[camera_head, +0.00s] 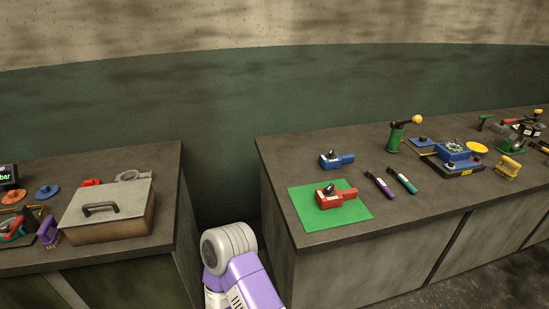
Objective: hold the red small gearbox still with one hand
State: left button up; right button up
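A red small gearbox (330,197) lies on a green mat (352,215) near the left end of the right-hand bench. It has a dark knob on top and a red arm pointing right. A similar blue one (333,160) stands just behind the mat. A purple and white arm link of mine rises at the bottom middle, in front of the gap between the benches and apart from the red gearbox. Neither gripper shows in the view.
A purple-handled tool (379,185) and a teal-handled tool (402,180) lie right of the mat. A green device with a yellow ball (397,137) and a blue block fixture (453,152) stand farther right. A lidded box (107,216) sits on the left bench.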

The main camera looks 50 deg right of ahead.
aim_at(329, 191)
jog(key=u, duration=0.05)
jog(key=i, duration=1.2)
jog(key=z, duration=1.85)
